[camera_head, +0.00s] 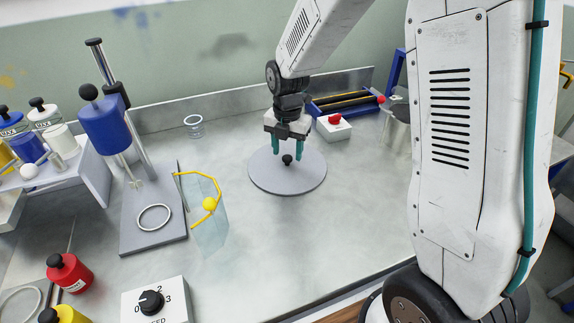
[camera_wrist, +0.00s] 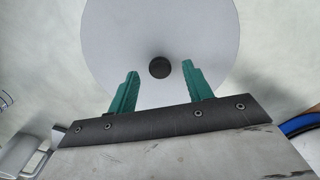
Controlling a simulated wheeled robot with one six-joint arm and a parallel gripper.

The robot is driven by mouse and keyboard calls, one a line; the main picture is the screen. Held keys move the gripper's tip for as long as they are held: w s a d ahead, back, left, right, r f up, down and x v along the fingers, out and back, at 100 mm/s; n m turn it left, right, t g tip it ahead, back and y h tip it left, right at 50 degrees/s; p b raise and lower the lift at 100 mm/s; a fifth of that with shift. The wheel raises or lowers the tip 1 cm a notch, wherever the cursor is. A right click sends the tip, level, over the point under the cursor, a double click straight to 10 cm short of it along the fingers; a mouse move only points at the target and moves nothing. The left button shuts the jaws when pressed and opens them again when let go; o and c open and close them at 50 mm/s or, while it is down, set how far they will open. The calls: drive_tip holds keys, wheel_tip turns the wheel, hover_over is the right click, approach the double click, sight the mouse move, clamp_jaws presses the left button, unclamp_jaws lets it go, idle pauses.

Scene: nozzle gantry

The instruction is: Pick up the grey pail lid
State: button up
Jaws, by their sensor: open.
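The grey pail lid (camera_head: 262,180) is a flat round disc lying on the metal bench in the middle of the head view. It has a small black knob (camera_head: 287,159) at its centre. In the wrist view the lid (camera_wrist: 120,35) fills the upper middle, with the knob (camera_wrist: 160,67) near the fingertips. My gripper (camera_head: 287,153) is open with teal fingers pointing down over the lid. In the wrist view my gripper (camera_wrist: 160,70) has its fingers apart, the knob between their tips and nearer the right one. Whether the fingers are level with the knob is unclear.
A white box with a red button (camera_head: 334,126) and a metal pail (camera_head: 396,129) stand right of the lid. A clear shield with a yellow frame (camera_head: 210,220) and a blue mixer (camera_head: 105,125) stand to the left. A small glass (camera_head: 194,126) is behind.

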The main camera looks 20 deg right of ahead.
drive_tip(key=shift+f, duration=0.8)
clamp_jaws()
drive_tip(key=shift+r, duration=0.2)
